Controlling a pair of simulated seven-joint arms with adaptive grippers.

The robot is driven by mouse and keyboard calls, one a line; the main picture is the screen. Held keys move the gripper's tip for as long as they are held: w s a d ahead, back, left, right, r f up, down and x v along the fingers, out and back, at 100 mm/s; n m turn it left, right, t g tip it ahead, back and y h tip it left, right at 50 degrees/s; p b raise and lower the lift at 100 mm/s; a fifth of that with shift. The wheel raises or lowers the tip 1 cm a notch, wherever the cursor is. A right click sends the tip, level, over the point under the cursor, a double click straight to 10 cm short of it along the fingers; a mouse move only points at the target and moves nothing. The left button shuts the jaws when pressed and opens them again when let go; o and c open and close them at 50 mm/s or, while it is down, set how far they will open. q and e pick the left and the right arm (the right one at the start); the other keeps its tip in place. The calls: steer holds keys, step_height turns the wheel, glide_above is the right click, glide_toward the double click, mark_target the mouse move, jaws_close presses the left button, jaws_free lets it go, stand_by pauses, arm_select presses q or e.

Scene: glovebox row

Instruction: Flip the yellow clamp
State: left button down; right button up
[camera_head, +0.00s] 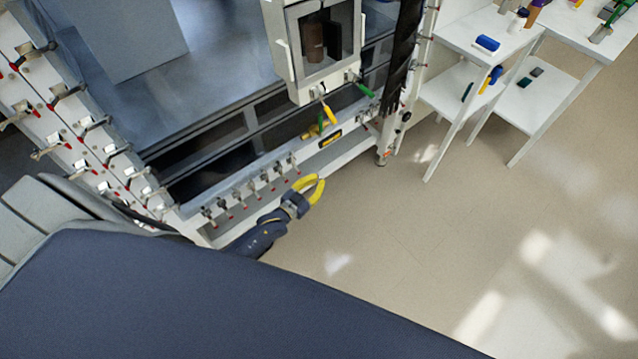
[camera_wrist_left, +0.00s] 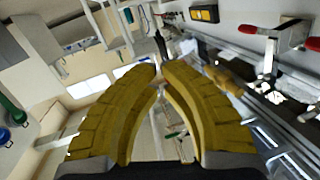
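A clamp with a yellow handle (camera_head: 328,113) hangs at the lower front edge of the windowed box, its handle slanting down to the right. My left gripper (camera_head: 321,179) has curved yellow fingers and is below this clamp in the head view, clearly apart from it. In the left wrist view my left gripper (camera_wrist_left: 160,72) points its fingertips close together; whether they meet is unclear, and I see nothing held. I cannot pick out the yellow clamp in that view. My right gripper is not in view.
A green-handled clamp (camera_head: 365,90) sits just right of the yellow one. A row of red-tipped clamps (camera_head: 250,187) lines the ledge below. The windowed box (camera_head: 325,45) stands above. White shelves (camera_head: 480,85) stand at the right; the floor between is clear.

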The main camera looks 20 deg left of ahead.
arm_select(q)
steer(key=s+a, duration=0.2)
steer(key=a, duration=0.3)
step_height(320, 180, up, 18)
steer(key=s+a+m+t+h, duration=0.1)
steer(key=m+h, duration=0.4)
steer(key=m, duration=0.1)
steer(key=s+d+r+m+g+h, duration=0.1)
steer(key=s+d+r+m+h, duration=0.15)
steer(key=r, duration=0.45)
steer(key=s+d+r+m+h, duration=0.2)
steer(key=r+m+h, duration=0.15)
steer(key=r, duration=0.35)
step_height(320, 180, up, 4)
steer(key=n, duration=0.1)
glide_above(329, 116)
steer(key=s+d, duration=0.2)
steer(key=s, duration=0.2)
steer(key=shift+w+a+f+h, duration=0.2)
steer(key=shift+w+f, duration=0.15)
steer(key=shift+f, duration=0.3)
steer(key=shift+w+a+f+h, duration=0.1)
steer(key=shift+w+a+f, duration=0.15)
steer(key=shift+f, duration=0.35)
steer(key=shift+w+a+f, duration=0.15)
steer(key=shift+w+f, duration=0.15)
steer(key=shift+f, duration=0.25)
